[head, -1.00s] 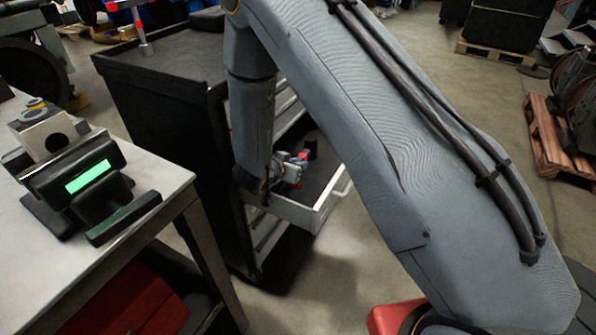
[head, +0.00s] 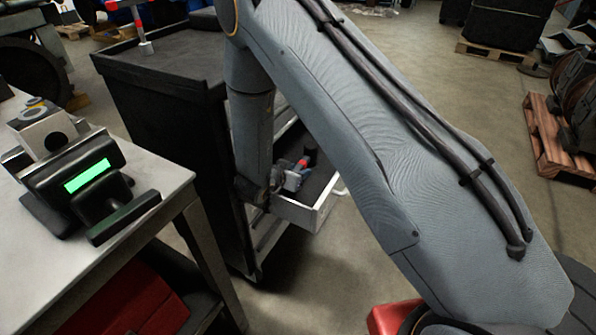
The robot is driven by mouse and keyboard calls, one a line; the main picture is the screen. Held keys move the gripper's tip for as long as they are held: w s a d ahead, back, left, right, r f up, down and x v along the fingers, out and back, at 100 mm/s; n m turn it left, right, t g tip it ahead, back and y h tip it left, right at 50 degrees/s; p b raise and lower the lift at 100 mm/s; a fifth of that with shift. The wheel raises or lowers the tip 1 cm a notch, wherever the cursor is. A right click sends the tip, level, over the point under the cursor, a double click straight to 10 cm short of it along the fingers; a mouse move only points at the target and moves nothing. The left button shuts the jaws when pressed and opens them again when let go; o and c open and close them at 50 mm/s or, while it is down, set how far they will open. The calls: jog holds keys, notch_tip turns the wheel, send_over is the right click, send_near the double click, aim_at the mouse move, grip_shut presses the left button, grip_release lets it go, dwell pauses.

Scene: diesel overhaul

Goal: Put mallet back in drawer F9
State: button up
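An open drawer (head: 298,214) with a light grey front sticks out of the dark tool cabinet (head: 160,110). My arm reaches down beside the cabinet, and my gripper (head: 290,180) is at the drawer opening, small and partly hidden by my arm. A small red part (head: 302,163) shows at the gripper, above the drawer's dark floor. It may belong to the mallet, but I cannot tell, nor whether it is held. My fingertips are not clear enough to show whether they are open or shut. No drawer label is readable.
A workbench (head: 150,190) with a device with a green display (head: 88,177) stands at left. A red-and-silver upright tool (head: 138,22) is on the cabinet top. A wooden pallet (head: 548,140) lies at right. Open floor (head: 440,95) lies beyond my arm.

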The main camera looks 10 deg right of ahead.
jog(key=shift+r, duration=0.2)
jog(key=v, duration=0.7)
jog(key=shift+s+a, duration=0.15)
jog(key=shift+s, duration=0.05)
jog(key=shift+w+r, duration=0.25)
jog(key=shift+r, duration=0.05)
jog(key=r+y, duration=0.1)
jog(key=w+d+r+y, duration=0.1)
jog(key=r+n+y, duration=0.1)
jog(key=r, duration=0.1)
jog(key=shift+w+d+r+g+y, duration=0.1)
jog(key=shift+w+d+g+y, duration=0.1)
jog(key=shift+w+g+y, duration=0.15)
jog(key=s+d+r+n+g+y, duration=0.1)
jog(key=s+d+r+g, duration=0.2)
jog(key=s, duration=0.6)
jog(key=s+d+r+n+g+y, duration=0.1)
jog(key=s+d+r+n+g, duration=0.1)
jog(key=s+d+r, duration=0.3)
jog(key=s+d+r+n+g+y, duration=0.1)
jog(key=s+d+r+g, duration=0.2)
jog(key=s+d, duration=0.6)
jog(key=s+r, duration=0.2)
jog(key=s, duration=0.3)
jog(key=shift+s+n+g, duration=0.3)
jog(key=shift+s+g, duration=0.05)
jog(key=shift+s, duration=0.05)
jog(key=shift+d, duration=0.1)
